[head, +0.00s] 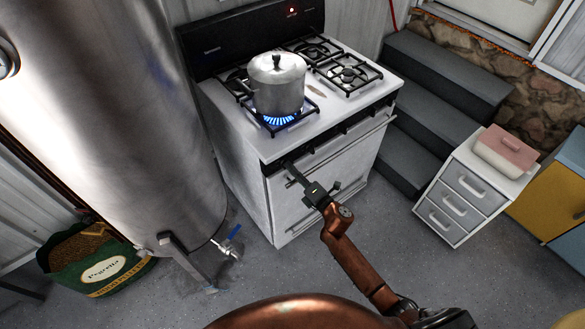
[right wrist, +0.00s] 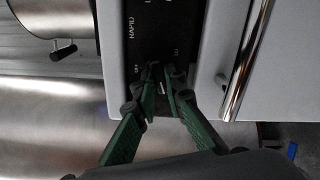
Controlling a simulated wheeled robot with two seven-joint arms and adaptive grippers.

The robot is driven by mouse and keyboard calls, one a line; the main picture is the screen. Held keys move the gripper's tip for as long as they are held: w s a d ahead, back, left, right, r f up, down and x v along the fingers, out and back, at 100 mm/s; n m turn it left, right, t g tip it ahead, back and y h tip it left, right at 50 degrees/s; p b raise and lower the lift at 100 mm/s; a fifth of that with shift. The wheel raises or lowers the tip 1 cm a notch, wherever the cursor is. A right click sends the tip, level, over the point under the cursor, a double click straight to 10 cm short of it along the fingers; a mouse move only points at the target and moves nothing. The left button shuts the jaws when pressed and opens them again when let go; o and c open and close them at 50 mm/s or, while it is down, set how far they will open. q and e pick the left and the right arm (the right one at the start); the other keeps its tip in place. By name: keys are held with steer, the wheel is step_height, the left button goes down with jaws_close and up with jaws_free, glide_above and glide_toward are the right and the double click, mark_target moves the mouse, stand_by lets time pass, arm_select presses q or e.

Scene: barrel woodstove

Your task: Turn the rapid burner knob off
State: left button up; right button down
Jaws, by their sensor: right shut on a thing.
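The white stove (head: 240,135) stands ahead, with a dark control strip (right wrist: 150,35) along its front. That strip carries the label RAPID in the right wrist view. My right gripper (head: 292,170) reaches the left end of this strip. In the right wrist view, its green fingers (right wrist: 165,84) are shut around the rapid burner knob, which is mostly hidden between the fingertips. A blue flame (head: 279,120) burns at the front left burner under a steel pot (head: 278,88). My left gripper is out of view.
A large steel tank (head: 120,110) stands left of the stove, with a blue-handled tap (head: 231,237) near its foot. The oven handle bar (right wrist: 246,60) runs close to my right fingers. Dark steps (head: 430,100) and a drawer cabinet (head: 465,192) stand right. Floor before the stove is clear.

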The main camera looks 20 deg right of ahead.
steer(key=m+p, duration=0.3)
steer(key=m, duration=0.3)
steer(key=shift+r+m+p, duration=0.15)
steer(key=shift+m+p, duration=0.15)
steer(key=m+p, duration=0.3)
steer(key=m, duration=0.3)
steer(key=shift+p, duration=0.35)
steer(key=m+p, duration=0.2)
steer(key=m, duration=0.2)
steer(key=shift+d+m, duration=0.1)
steer(key=shift+m, duration=0.3)
arm_select(q)
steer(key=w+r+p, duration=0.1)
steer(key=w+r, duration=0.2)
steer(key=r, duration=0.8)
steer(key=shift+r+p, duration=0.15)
steer(key=shift+p, duration=0.2)
arm_select(e)
steer(key=m, duration=0.4)
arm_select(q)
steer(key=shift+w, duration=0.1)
arm_select(e)
steer(key=shift+f+m, duration=0.2)
steer(key=shift+m, duration=0.1)
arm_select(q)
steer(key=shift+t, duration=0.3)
arm_select(e)
steer(key=c, duration=2)
jaws_free()
steer(key=shift+r, duration=0.1)
